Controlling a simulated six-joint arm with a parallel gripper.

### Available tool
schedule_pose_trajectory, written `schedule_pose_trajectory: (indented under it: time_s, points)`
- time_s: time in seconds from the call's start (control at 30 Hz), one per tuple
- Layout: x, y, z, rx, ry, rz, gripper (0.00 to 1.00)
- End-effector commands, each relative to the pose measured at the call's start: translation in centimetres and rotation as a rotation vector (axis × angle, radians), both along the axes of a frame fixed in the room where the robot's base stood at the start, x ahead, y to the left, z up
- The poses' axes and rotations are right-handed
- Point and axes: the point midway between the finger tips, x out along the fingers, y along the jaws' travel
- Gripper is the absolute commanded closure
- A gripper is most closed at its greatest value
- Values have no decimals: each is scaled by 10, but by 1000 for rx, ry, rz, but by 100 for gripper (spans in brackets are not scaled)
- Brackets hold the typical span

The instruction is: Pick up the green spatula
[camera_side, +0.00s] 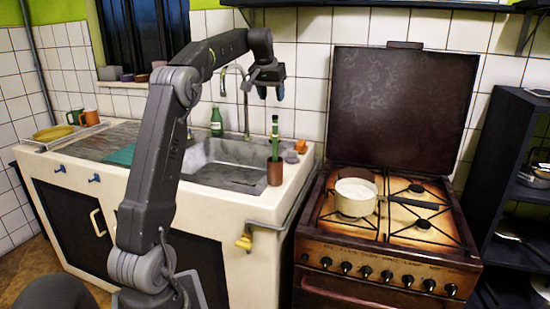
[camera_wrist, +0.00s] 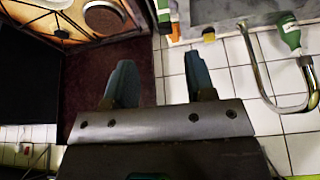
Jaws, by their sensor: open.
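The green spatula (camera_side: 275,135) stands upright in a brown cup (camera_side: 274,174) on the right front corner of the sink counter in the side view. My gripper (camera_side: 271,95) is above the spatula, with a gap between them, and points down. In the wrist view my gripper's two blue fingers (camera_wrist: 160,75) are spread apart with nothing between them. A small green strip shows at the top edge of the wrist view, but I cannot tell for sure whether it is the spatula.
A brown gas cooker (camera_side: 410,225) with a raised lid (camera_side: 400,100) and a pot (camera_side: 355,198) stands to the right. The sink (camera_side: 235,178), tap (camera_side: 245,105) and green bottle (camera_side: 216,124) are left of the cup. A dark shelf (camera_side: 510,150) is far right.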

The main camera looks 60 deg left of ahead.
Motion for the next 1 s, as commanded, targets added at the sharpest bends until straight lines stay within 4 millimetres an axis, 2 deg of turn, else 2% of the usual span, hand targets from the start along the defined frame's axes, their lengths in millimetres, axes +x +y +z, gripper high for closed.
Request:
schedule_pose_trajectory:
  time_s: [0.1, 0.3, 0.53, 0.8, 1.0]
  points:
    - [7, 5, -25, -4, 4, -1, 50]
    - [17, 14, -55, -2, 2, -1, 50]
    - [20, 18, -69, -2, 1, -1, 50]
    - [24, 30, -105, -1, 1, -2, 50]
    - [27, 32, -113, 1, 0, -2, 50]
